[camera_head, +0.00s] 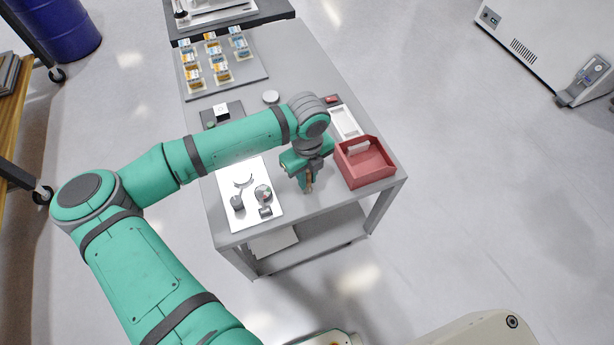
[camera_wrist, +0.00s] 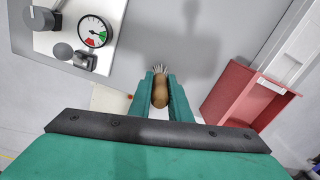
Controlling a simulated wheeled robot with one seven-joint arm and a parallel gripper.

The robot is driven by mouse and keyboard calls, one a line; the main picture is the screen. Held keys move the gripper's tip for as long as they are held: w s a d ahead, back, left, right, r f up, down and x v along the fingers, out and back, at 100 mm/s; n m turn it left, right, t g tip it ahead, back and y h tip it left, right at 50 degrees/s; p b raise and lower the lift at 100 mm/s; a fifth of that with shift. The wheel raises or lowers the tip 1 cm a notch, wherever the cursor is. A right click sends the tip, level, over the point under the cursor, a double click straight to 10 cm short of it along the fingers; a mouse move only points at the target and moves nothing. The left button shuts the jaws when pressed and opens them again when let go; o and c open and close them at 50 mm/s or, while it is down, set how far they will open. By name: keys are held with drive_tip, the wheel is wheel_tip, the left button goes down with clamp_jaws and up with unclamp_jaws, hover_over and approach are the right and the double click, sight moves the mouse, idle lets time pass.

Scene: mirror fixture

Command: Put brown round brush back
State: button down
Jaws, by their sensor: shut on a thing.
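The brown round brush (camera_wrist: 160,92) is held between the two fingers of my gripper (camera_wrist: 160,100), its brown handle toward the wrist camera and its pale bristles pointing away. In the head view my gripper (camera_head: 308,176) is over the front part of the grey table, between the white fixture plate and the red bin, with a bit of the brown brush (camera_head: 308,182) showing below it. The red bin (camera_head: 364,170) is just right of the gripper; it also shows in the wrist view (camera_wrist: 240,98).
The white plate (camera_head: 236,213) with a gauge (camera_head: 263,193) and small posts lies left of the gripper. A white tray (camera_head: 345,121) sits behind the bin. A grey board (camera_head: 260,72) with several small packs is at the back. Bare grey tabletop (camera_head: 295,205) lies under the gripper.

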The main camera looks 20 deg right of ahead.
drive_tip(key=shift+f, duration=0.15)
drive_tip(key=c, duration=1.6)
unclamp_jaws()
drive_tip(key=shift+c, duration=0.2)
wheel_tip(320, 180, up, 12)
drive_tip(key=shift+r, duration=0.15)
